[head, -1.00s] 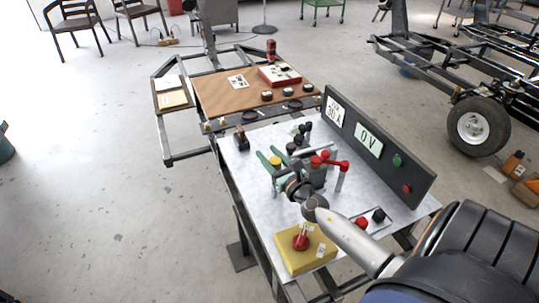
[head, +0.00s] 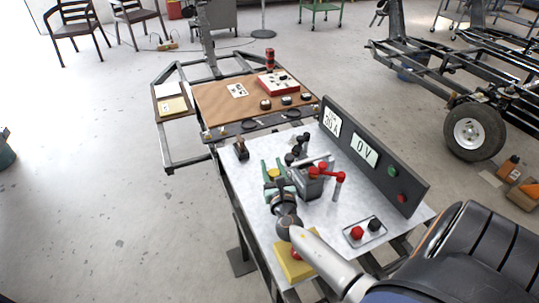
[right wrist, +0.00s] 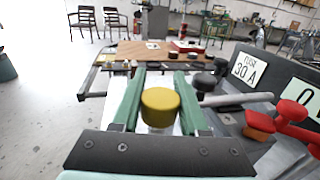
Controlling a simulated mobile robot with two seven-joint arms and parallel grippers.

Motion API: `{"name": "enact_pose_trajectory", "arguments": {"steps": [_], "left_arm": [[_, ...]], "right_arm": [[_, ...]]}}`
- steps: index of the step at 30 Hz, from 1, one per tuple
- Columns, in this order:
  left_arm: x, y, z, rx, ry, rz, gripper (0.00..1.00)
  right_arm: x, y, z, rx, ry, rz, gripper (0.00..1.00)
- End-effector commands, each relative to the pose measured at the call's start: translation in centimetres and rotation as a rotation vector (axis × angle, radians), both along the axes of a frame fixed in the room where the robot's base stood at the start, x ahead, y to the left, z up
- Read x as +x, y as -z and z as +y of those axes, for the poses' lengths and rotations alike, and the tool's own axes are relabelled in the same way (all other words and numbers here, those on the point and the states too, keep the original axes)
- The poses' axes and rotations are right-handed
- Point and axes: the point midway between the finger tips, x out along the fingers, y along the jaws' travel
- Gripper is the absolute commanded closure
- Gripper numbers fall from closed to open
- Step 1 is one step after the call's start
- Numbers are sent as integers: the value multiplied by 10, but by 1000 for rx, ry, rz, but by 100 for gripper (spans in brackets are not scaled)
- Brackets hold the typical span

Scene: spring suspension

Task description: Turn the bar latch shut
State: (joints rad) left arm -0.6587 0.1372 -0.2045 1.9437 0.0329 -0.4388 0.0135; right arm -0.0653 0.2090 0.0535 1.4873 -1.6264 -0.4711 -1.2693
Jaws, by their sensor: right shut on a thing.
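A short yellow knob (right wrist: 160,107) stands between the two green fingers of my right gripper (right wrist: 160,95) in the right wrist view; the fingers are shut on it. In the head view the right gripper (head: 274,170) is at the left side of the grey unit on the metal bench, with the yellow knob (head: 273,174) between its fingers. A grey metal bar (head: 312,160) lies across near the unit's top, and it also shows in the right wrist view (right wrist: 237,98). I cannot tell which part is the bar latch. My left gripper is not in view.
A red lever (head: 326,175) stands right of the gripper. A dark panel (head: 400,185) with signs and buttons lines the bench's right edge. A yellow box (head: 287,262) at the near end is partly hidden by my arm. A brown table (head: 215,100) stands beyond.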

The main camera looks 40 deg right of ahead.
Motion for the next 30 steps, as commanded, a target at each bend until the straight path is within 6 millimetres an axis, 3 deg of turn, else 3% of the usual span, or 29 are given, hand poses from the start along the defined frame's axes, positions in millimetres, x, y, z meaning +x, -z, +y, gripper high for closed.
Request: {"name": "enact_pose_trajectory", "arguments": {"steps": [13,14,15,21,30], "left_arm": [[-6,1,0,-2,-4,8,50],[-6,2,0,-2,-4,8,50],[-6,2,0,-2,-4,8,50],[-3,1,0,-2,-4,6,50],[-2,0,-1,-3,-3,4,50]], "right_arm": [[-1,0,-2,-1,64,0,100],[-1,0,-2,-1,63,0,54],[-1,0,-2,-1,63,0,50],[-1,0,-2,-1,62,0,27],[-1,0,-2,-1,62,0,26]]}}
